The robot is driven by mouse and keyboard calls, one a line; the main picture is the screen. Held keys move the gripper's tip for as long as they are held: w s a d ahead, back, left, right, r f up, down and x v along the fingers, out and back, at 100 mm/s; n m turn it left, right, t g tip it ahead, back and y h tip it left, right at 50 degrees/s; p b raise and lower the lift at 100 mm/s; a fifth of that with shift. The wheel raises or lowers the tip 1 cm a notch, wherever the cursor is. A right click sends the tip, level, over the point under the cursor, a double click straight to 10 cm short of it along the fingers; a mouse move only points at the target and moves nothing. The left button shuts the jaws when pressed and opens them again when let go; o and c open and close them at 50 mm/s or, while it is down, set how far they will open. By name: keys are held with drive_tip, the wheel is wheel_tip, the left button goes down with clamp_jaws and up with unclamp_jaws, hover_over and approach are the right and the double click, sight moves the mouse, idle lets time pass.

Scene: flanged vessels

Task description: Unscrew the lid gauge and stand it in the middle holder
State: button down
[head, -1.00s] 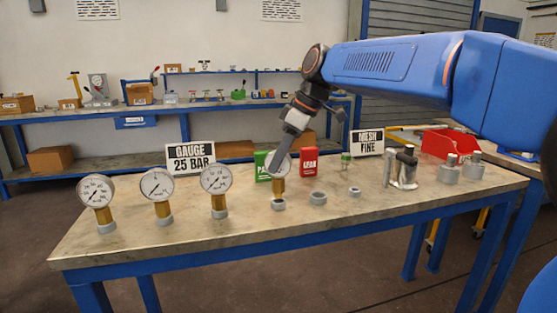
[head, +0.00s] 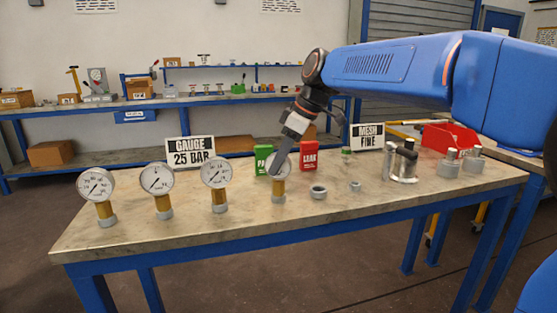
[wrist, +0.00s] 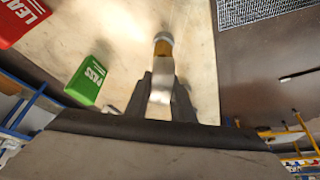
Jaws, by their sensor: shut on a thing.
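My gripper (head: 280,158) is shut on a gauge (head: 279,183), a round white dial on a brass stem, held upright over the table. The stem's foot is at a grey ring holder (head: 278,199); I cannot tell whether it is fully seated. My fingers hide part of the dial. In the wrist view, the brass stem (wrist: 162,48) points away between my gripper's fingers (wrist: 163,92). Two empty grey ring holders, a larger one (head: 318,192) and a smaller one (head: 354,187), stand to the right of the held gauge.
Several other gauges (head: 157,180) stand in grey collars at left. Behind are a GAUGE 25 BAR sign (head: 191,152), a green box (head: 263,160) and a red LEAK box (head: 308,159). Metal vessels (head: 404,163) and a red bin (head: 450,141) are at right. The table's front strip is clear.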

drive_tip(key=shift+f, duration=0.1)
drive_tip(key=c, duration=1.4)
unclamp_jaws()
drive_tip(key=shift+c, duration=0.2)
drive_tip(key=v, duration=1.7)
drive_tip(key=s+d+f+m+t+h, duration=0.1)
drive_tip(key=s+d+f+m, duration=0.4)
drive_tip(key=f, duration=0.7)
drive_tip(key=s+d+f+m+t+h, duration=0.1)
drive_tip(key=s+d+f+m, duration=0.4)
drive_tip(key=s+d+f, duration=0.5)
drive_tip(key=s+d+f+m+t+h, duration=0.1)
drive_tip(key=s+d+f+m+h, duration=0.2)
drive_tip(key=s+f, duration=1)
drive_tip(key=d+m, duration=0.2)
drive_tip(key=d, duration=0.2)
drive_tip(key=shift+s+d+f+t, duration=0.25)
drive_tip(key=shift+f+t, duration=0.05)
drive_tip(key=shift+f, duration=0.1)
